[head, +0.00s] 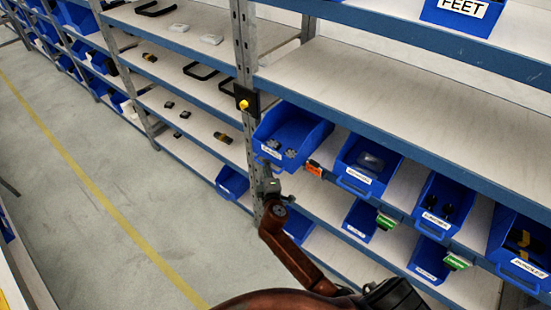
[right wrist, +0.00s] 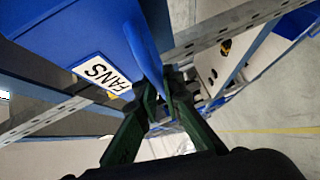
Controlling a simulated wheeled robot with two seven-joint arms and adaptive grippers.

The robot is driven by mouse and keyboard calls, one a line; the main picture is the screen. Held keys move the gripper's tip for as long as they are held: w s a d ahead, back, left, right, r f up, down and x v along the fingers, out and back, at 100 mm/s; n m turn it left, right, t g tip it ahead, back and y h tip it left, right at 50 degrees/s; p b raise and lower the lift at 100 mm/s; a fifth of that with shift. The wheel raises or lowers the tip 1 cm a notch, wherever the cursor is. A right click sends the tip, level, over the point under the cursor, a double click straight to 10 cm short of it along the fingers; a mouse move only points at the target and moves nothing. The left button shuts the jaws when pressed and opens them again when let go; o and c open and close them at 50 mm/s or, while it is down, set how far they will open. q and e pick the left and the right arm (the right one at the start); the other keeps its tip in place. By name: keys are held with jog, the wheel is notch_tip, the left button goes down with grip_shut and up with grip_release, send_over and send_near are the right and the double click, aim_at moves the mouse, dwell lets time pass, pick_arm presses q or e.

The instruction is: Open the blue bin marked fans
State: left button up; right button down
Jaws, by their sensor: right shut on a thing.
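The blue bin marked fans (head: 302,130) sits at the left end of a shelf beside the metal upright, its front jutting out past the shelf edge. A few grey fan-like parts lie in it. Its white FANS label (right wrist: 103,73) reads clearly in the right wrist view. My right gripper (head: 270,186) is at the bin's front, below its label. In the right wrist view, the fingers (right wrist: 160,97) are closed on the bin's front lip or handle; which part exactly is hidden. My left gripper is not in view.
More labelled blue bins stand to the right, including one close by (head: 368,166), with others below. An orange tag (head: 314,168) is on the shelf edge. The metal upright (head: 246,60) carries a black box with a yellow knob (head: 244,103). The floor at left is clear.

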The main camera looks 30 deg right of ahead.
jog(key=s+a, duration=0.2)
jog(key=a, duration=0.4)
jog(key=shift+s, duration=0.3)
jog(key=shift+a, duration=0.1)
jog(key=c, duration=2.1)
grip_release()
jog(key=v, duration=1.2)
jog(key=shift+f, duration=0.15)
